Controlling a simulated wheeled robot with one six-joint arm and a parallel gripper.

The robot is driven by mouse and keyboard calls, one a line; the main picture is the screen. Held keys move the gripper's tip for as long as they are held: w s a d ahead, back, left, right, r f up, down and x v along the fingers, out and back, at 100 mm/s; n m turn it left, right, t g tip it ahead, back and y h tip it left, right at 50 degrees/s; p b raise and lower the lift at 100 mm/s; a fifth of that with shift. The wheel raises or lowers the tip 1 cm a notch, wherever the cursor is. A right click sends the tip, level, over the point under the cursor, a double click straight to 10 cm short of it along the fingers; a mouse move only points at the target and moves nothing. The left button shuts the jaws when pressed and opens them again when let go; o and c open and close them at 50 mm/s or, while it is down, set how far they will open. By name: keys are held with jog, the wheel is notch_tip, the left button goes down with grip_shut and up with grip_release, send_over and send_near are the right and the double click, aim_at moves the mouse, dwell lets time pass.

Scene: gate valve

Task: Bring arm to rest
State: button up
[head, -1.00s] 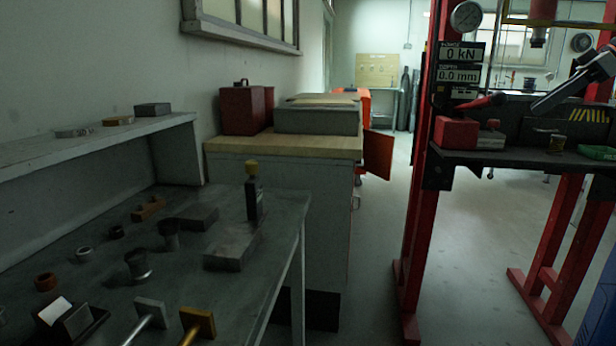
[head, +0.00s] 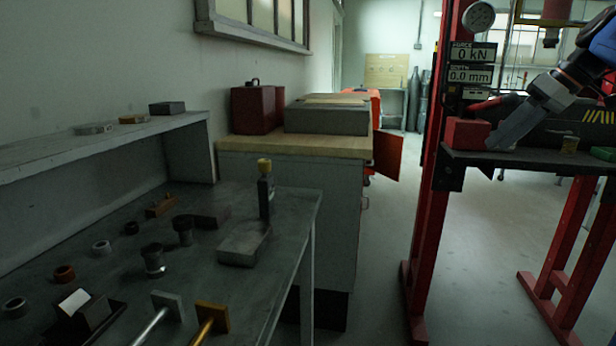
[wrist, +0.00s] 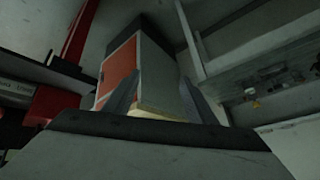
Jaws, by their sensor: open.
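My gripper (head: 512,126) hangs at the right of the head view, in front of the press table in the picture, with its fingers slanting down and left. In the wrist view its two grey fingers (wrist: 160,95) stand apart with nothing held between them. Beyond them shows a cabinet with an orange door (wrist: 120,70). My blue and dark arm link enters from the upper right of the head view. I cannot tell how far the fingers are from the press parts behind them.
A red press frame (head: 430,215) stands at right, with a red block (head: 466,134) on its table. A grey workbench (head: 205,285) with several fittings fills the left. A wood-topped cabinet (head: 300,147) stands behind it. Open floor (head: 385,265) lies between.

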jog(key=s+a+f+m+h, duration=0.1)
jog(key=s+a+f+m, duration=0.1)
jog(key=s+a+f, duration=0.3)
jog(key=s+a+f+m+h, duration=0.2)
jog(key=s+a+f, duration=0.3)
jog(key=s+f, duration=0.8)
jog(key=s+a+f+m+h, duration=0.2)
jog(key=s+a+f, duration=0.3)
jog(key=s+f, duration=0.4)
notch_tip(320, 180, down, 6)
jog(key=shift+s+a+f, duration=0.15)
jog(key=shift+a, duration=0.1)
